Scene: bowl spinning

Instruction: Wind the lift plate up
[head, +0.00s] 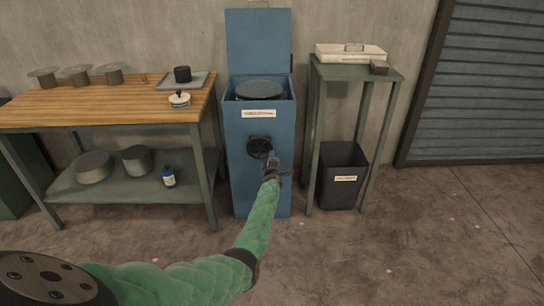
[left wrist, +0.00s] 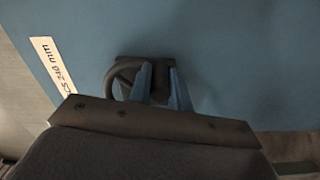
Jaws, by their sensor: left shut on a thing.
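A blue cabinet (head: 246,175) stands against the wall with its lid (head: 258,40) raised. A dark round plate (head: 260,89), which looks like the lift plate, lies level in its open top, near the rim. A black handwheel (head: 259,147) is on the cabinet front. My left gripper (head: 272,160) is at the lower right of the wheel. In the left wrist view the blue fingers (left wrist: 163,90) are shut on a dark part of the handwheel (left wrist: 122,74); the fingers partly hide which part. My right gripper is not in view.
A wooden-topped bench (head: 110,103) with bowls and small items stands at left. A grey-green stand (head: 385,74) with a white case (head: 350,53) on top is at right, a black bin (head: 340,180) beneath it. The floor (head: 370,250) in front is mostly clear.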

